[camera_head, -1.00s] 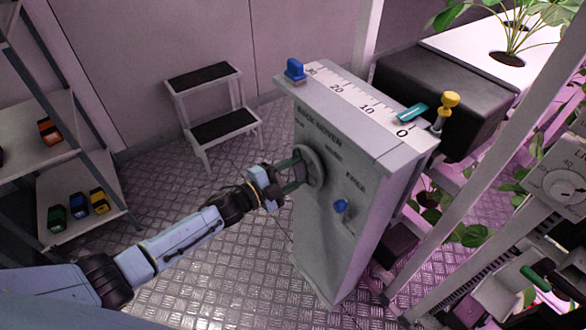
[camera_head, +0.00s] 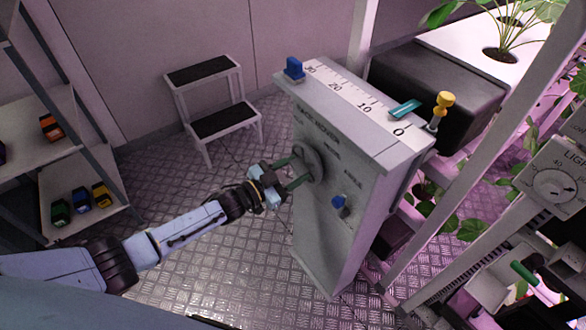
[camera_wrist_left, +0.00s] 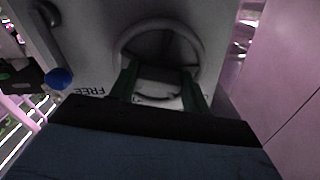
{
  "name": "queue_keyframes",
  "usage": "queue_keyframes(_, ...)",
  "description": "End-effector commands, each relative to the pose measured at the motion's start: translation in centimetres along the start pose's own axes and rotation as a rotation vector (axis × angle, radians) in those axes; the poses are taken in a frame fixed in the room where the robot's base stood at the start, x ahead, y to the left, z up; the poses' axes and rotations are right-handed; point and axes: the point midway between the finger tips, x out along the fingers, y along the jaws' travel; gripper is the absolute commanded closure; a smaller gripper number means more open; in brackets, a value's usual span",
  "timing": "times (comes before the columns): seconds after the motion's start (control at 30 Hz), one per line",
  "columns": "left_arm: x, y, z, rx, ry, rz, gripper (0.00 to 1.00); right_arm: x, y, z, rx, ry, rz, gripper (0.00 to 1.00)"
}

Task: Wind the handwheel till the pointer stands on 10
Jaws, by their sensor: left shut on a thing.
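The handwheel (camera_head: 313,157) is a grey wheel on the front of the grey rack-mover box (camera_head: 345,255). The teal pointer (camera_head: 405,109) is on the white scale (camera_head: 349,93) on top, between 0 and 10. My left gripper (camera_head: 302,171) is shut on the handwheel, its dark green fingers partly hiding it. In the left wrist view, the handwheel's rim (camera_wrist_left: 160,24) shows beyond the two fingers (camera_wrist_left: 160,88), which straddle its middle part. My right gripper is not in view.
A blue knob (camera_head: 340,202) sits below right of the handwheel. A blue stop (camera_head: 293,67) and a yellow knob (camera_head: 443,104) stand at the scale's two ends. A step stool (camera_head: 215,110) stands behind left, a shelf (camera_head: 85,180) at left. Plant racks fill the right.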

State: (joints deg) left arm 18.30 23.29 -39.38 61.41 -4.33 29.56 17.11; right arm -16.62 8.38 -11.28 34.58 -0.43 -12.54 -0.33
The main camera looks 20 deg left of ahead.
Motion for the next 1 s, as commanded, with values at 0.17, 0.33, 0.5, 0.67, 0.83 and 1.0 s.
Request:
queue_keyframes(0.17, -0.03, -0.01, -0.01, -0.065, 0.000, 0.000, 0.76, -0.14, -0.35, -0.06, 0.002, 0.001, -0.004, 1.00)
queue_keyframes(0.33, -0.03, 0.03, 0.00, -0.097, 0.000, 0.000, 0.76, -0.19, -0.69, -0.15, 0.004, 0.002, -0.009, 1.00)
queue_keyframes(0.5, -0.03, 0.04, 0.01, -0.106, 0.000, 0.000, 0.76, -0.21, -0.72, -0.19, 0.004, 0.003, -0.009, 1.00)
queue_keyframes(0.67, -0.03, 0.04, 0.02, -0.106, 0.000, 0.000, 0.76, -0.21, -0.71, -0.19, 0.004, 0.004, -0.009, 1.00)
queue_keyframes(0.83, -0.03, 0.04, 0.01, -0.105, 0.000, 0.000, 0.46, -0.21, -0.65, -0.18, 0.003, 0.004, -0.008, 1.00)
queue_keyframes(1.0, -0.02, 0.04, 0.01, -0.104, 0.000, 0.000, 0.31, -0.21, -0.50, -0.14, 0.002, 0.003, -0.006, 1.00)
